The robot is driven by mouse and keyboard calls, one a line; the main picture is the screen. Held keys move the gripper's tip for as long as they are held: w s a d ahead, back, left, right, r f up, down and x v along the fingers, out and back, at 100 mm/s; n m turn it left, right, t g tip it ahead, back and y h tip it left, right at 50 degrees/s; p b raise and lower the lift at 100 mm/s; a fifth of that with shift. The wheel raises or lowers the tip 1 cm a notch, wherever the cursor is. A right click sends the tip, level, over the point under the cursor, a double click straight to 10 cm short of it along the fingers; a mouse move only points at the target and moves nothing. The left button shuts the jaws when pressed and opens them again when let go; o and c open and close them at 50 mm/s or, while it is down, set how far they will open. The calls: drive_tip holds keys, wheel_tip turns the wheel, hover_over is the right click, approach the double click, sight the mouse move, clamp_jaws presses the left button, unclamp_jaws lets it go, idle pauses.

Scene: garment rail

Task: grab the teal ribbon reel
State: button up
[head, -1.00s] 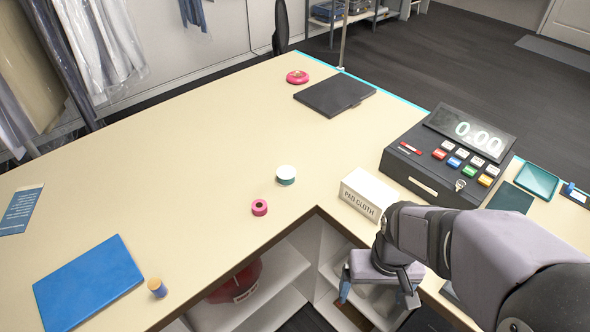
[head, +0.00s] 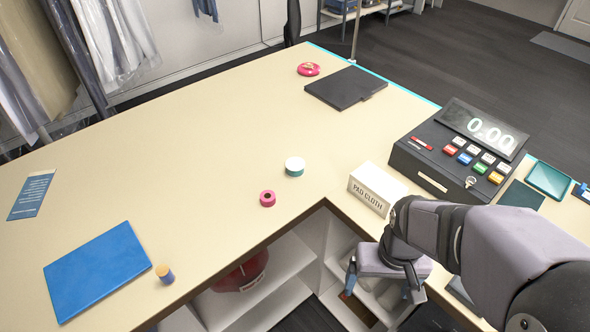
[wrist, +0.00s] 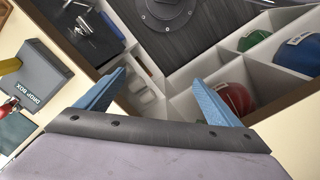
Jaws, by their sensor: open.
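The teal ribbon reel (head: 294,168) stands on the cream counter (head: 200,150), just behind its inner corner. It has a white top and a teal side. A smaller pink reel (head: 267,198) is to its front left. My gripper (head: 382,291) is low at the right, over the gap at the counter's inner edge, apart from the teal reel. In the wrist view my gripper (wrist: 158,78) has its two blue fingers spread with nothing between them. The teal reel is not seen in the wrist view.
A white pad cloth box (head: 377,188) stands between my arm and the reels. The cash register (head: 460,150) is at the right. A blue folder (head: 97,270) and a small cork-topped bottle (head: 165,274) lie front left. Open shelves (head: 265,290) are below; the counter behind the teal reel is clear.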

drive_tip(key=c, duration=0.5)
drive_tip(key=shift+c, duration=0.2)
